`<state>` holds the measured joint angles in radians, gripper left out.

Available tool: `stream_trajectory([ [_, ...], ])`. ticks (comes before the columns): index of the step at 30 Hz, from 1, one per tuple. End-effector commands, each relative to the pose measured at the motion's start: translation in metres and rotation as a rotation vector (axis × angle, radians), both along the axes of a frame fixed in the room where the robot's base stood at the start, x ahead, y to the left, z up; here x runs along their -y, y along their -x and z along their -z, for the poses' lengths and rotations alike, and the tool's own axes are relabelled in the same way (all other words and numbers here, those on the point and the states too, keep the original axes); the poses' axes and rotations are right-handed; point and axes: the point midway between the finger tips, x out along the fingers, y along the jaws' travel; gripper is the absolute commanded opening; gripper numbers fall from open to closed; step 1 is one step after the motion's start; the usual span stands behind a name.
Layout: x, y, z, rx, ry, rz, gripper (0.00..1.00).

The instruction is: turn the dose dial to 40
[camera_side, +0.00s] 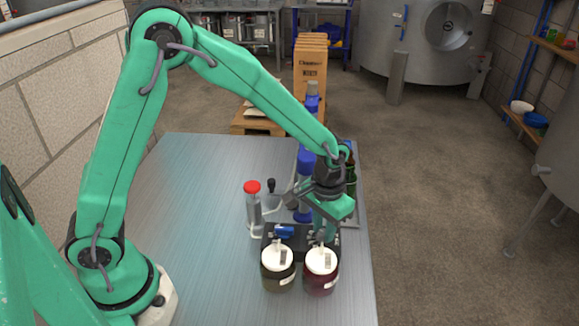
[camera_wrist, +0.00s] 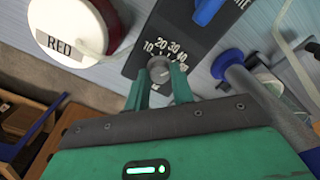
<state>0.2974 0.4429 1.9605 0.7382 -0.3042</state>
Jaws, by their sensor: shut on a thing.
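The dose dial (camera_wrist: 159,70) is a small round grey knob on a black panel (camera_wrist: 143,53). White numbers 10, 20, 30 and 40 curve around its upper side in the wrist view. My gripper (camera_wrist: 160,84) is shut on the dial, with a green finger on each side of it. I cannot make out which number the dial points to. In the side view my gripper (camera_side: 322,236) reaches down to the right part of the black panel (camera_side: 289,243), behind the jars, and the dial is not clear there.
Two white-lidded jars, one dark (camera_side: 278,277) and one red (camera_side: 320,281), stand in front of the panel; RED is on the lid (camera_wrist: 60,45). A blue handle (camera_side: 284,231) is on the panel. A red-capped cylinder (camera_side: 254,207) and blue-topped bottle (camera_side: 305,163) stand behind. The table's left is clear.

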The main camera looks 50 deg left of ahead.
Motion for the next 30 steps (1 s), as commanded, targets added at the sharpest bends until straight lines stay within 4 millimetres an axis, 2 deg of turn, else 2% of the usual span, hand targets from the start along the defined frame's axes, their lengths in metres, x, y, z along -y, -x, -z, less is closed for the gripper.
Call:
stream_trajectory([
  [12, 0.0001, 0.0002, -0.0015, 0.0, 0.0, 0.008, 0.01],
  [13, 0.0001, 0.0001, -0.0015, 0.0, 0.0, 0.008, 0.3],
  [15, 0.0001, 0.0, -0.0013, 0.0, 0.0, 0.008, 0.43],
  [16, 0.0001, 0.0, -0.0012, 0.0, 0.0, 0.007, 0.46],
  [26, 0.0001, -0.0001, -0.0016, 0.0, 0.0, 0.007, 0.46],
  [30, 0.0002, -0.0006, -0.0084, 0.002, 0.001, 0.007, 0.46],
])
